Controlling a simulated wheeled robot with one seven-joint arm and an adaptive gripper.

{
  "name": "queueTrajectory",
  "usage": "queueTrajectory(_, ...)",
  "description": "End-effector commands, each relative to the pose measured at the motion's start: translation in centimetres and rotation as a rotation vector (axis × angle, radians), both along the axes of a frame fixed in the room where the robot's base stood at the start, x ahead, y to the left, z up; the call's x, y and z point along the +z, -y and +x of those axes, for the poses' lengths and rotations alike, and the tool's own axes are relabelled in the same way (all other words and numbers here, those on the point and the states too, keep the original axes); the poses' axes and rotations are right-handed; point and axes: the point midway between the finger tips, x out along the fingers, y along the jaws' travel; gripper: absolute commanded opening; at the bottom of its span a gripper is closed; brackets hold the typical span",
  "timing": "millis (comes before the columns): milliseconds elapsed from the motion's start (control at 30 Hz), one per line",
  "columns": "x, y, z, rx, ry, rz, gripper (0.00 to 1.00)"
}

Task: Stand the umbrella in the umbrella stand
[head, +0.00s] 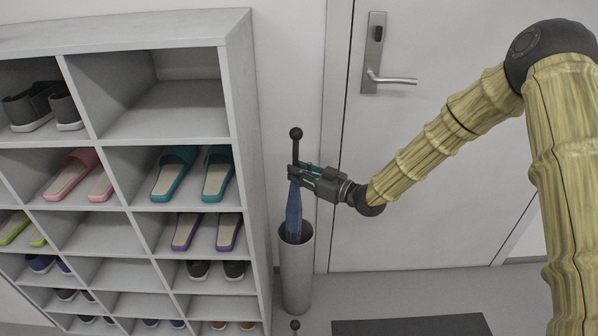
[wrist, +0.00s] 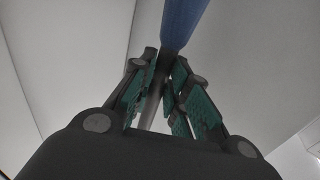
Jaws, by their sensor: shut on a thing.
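The umbrella (head: 294,212) is upright, with a furled blue canopy below and a dark shaft ending in a round knob above. My gripper (head: 296,172) is shut on its shaft just above the canopy. In the wrist view, the green-padded fingers (wrist: 165,95) close around the shaft, and the blue canopy (wrist: 182,22) extends away at the top. The umbrella stand (head: 296,275) is a tall grey cylinder on the floor beside the shelf. The canopy's lower part overlaps the stand's mouth and seems to go inside; its tip is hidden.
A grey shoe shelf (head: 242,150) with slippers and shoes stands close left of the stand. A white door (head: 430,170) with a lever handle is behind my arm. A dark mat (head: 410,325) lies right of the stand.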

Motion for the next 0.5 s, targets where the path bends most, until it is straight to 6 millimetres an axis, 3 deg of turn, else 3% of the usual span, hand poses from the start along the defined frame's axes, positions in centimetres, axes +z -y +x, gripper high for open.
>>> queueTrajectory(233,0.06,-0.02,0.01,0.000,0.001,0.001,0.00)
queueTrajectory(267,0.06,-0.01,0.02,0.000,0.001,0.001,0.22)
queueTrajectory(367,0.05,-0.01,0.01,0.000,0.001,0.001,0.41)
queueTrajectory(500,0.03,0.00,0.00,0.000,0.001,0.001,0.42)
